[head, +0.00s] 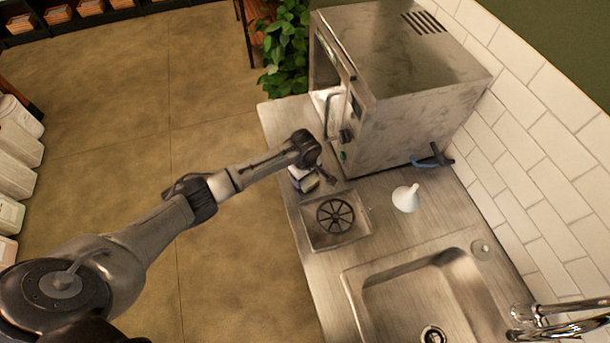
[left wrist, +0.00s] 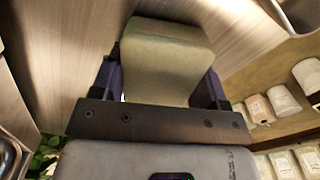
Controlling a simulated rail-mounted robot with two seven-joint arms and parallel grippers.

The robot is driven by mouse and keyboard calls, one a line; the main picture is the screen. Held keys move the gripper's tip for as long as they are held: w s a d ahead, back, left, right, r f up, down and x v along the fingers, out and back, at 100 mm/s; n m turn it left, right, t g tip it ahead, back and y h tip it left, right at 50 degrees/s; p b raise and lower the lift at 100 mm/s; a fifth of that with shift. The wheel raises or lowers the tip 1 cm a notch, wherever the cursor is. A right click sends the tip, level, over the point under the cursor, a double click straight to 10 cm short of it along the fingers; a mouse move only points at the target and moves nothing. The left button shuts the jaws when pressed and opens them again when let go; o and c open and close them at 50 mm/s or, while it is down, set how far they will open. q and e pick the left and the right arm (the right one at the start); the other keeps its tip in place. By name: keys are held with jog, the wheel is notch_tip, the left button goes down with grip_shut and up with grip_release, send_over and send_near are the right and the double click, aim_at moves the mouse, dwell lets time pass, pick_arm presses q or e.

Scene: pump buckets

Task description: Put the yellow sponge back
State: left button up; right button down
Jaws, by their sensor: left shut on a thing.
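My left gripper (head: 310,181) is over the steel counter, near its left edge, between the metal oven and the shallow square basin. In the left wrist view the left gripper (left wrist: 160,85) is shut on the sponge (left wrist: 166,55), a pale, dull yellow block with rounded edges. The dark fingers press on its two sides. In the head view the sponge is small and mostly hidden by the wrist, so its height above the counter cannot be told. My right gripper is in neither view.
The shallow square basin (head: 353,236) holds a black spoked wheel (head: 335,215). A white funnel (head: 406,198) and a blue-handled item (head: 432,158) stand near the tiled wall. The large metal oven (head: 410,85) is behind, and the sink (head: 385,290) with its tap is at the front right.

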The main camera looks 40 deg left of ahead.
pick_arm(q)
jog(key=shift+f, duration=0.15)
jog(key=o, duration=0.8)
jog(key=shift+r, duration=0.6)
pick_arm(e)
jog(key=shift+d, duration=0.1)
pick_arm(q)
notch_tip(320, 180, up, 11)
jog(key=shift+r, duration=0.1)
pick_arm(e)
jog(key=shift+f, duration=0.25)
